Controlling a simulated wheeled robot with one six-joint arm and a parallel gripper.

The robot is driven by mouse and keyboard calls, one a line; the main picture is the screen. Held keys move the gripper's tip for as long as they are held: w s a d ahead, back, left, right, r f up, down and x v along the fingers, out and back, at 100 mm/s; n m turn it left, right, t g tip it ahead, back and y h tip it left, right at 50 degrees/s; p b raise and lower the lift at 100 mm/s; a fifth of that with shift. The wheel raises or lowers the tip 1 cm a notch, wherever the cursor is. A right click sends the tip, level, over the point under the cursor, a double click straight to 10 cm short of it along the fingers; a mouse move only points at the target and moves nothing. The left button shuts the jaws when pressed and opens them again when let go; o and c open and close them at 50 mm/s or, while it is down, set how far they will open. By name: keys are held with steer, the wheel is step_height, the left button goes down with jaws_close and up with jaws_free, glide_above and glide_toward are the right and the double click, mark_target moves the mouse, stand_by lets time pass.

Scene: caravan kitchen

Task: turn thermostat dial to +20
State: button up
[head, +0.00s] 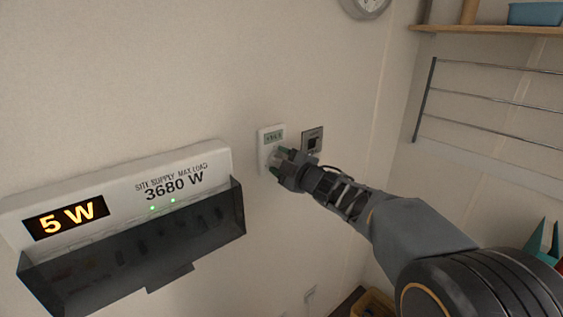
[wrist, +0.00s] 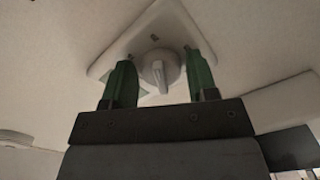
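The thermostat (head: 268,141) is a white wall plate with a small greenish display at its top; I cannot read the display surely. In the wrist view the plate (wrist: 107,62) appears turned cornerwise, with a round grey-white dial (wrist: 159,71) that has a raised grip bar. My gripper (head: 281,160) is at the lower part of the thermostat and hides the dial in the head view. In the wrist view my gripper (wrist: 160,78) is open, with one green finger on each side of the dial. A gap shows between the fingers and the dial.
A dark switch plate (head: 313,139) is on the wall just right of the thermostat. A supply panel (head: 180,160) reading 5 W and 3680 W, with a dark cover below, juts out at left. A wire rack (head: 490,97) and shelf (head: 490,30) are at upper right.

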steer(key=shift+o, duration=1.2)
steer(key=shift+s, duration=0.1)
steer(key=b+v, duration=0.2)
steer(key=v, duration=1.1)
steer(key=shift+s+d+b, duration=0.25)
steer(key=shift+s+b, duration=0.05)
steer(key=shift+b, duration=0.1)
